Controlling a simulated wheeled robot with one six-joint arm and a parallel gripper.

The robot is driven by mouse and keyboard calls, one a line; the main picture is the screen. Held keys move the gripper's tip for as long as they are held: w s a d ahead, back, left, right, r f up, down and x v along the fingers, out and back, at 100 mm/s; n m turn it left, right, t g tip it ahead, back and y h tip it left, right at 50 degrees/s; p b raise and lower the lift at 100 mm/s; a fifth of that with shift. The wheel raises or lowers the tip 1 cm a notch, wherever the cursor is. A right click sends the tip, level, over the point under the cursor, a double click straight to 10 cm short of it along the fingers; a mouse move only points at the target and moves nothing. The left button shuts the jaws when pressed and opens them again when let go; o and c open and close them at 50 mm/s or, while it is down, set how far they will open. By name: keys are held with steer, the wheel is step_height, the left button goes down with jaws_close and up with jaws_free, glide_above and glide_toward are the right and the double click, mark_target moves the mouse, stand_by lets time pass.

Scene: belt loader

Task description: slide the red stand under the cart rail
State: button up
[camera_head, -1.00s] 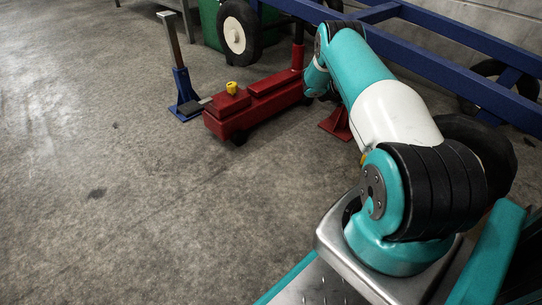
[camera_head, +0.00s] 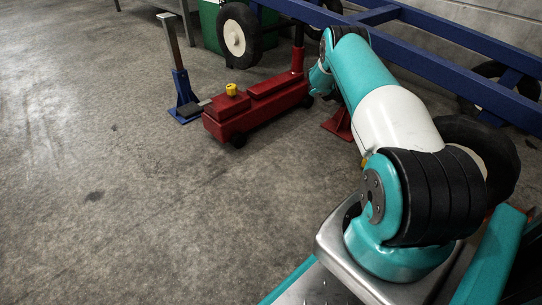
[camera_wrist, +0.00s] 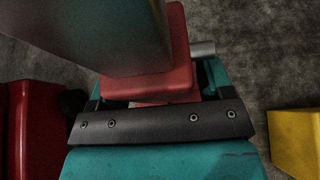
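The red stand (camera_head: 338,123) shows in the head view only as part of its base on the floor, beside my arm. The fingers appear closed against the red body. The cart's blue rail (camera_head: 440,75) runs across the upper right of the head view. The arm hides the gap between stand and rail.
A red jack (camera_head: 258,105) with a yellow knob stands left of the stand. A blue stand (camera_head: 184,95) is beyond its left end. Cart wheels (camera_head: 238,36) stand behind. A yellow block (camera_wrist: 295,140) shows at the wrist view's right. The left floor is clear.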

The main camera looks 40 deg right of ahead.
steer(key=shift+o, duration=0.5)
steer(key=p+v, duration=1.1)
steer(key=v, duration=0.6)
steer(key=shift+a+r+p, duration=0.15)
steer(key=shift+a+p, duration=0.05)
steer(key=shift+p, duration=0.1)
